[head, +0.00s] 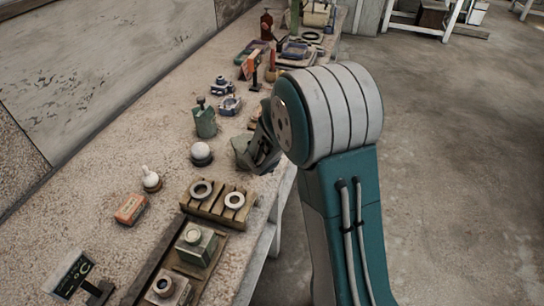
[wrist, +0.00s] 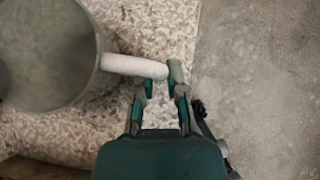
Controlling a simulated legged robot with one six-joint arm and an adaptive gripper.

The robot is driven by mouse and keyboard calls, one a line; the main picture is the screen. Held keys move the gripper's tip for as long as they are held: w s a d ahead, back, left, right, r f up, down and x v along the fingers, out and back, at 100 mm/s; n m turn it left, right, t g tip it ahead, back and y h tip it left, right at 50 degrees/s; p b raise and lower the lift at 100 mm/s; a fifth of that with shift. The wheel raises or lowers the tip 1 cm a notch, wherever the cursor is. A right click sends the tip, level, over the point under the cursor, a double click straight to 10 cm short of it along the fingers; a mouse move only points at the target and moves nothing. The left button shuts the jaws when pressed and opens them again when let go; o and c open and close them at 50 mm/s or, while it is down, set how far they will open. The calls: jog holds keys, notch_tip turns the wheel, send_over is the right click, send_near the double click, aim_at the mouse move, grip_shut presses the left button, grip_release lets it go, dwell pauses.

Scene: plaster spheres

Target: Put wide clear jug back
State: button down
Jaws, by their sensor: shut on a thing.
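The wide clear jug (wrist: 45,50) fills the upper left of the wrist view, seen from above, with a round rim and a pale handle (wrist: 125,65) pointing right. My gripper (wrist: 160,80) has its two fingers on either side of the handle's outer end and is shut on it. In the head view my gripper (head: 266,158) is at the table's right edge, partly hidden by my arm. A grey-green shape beside it (head: 242,150) seems to be the jug. I cannot tell whether the jug touches the table.
A wooden rack (head: 217,212) with two ring-topped holes stands nearer on the speckled table (head: 120,170). A dark sphere stand (head: 201,153), a green canister (head: 204,121) and an orange box (head: 131,209) stand to the left. Square-bodied jars (head: 196,246) stand in front. Open floor lies right.

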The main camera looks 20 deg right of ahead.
jog(key=c, duration=0.7)
grip_release()
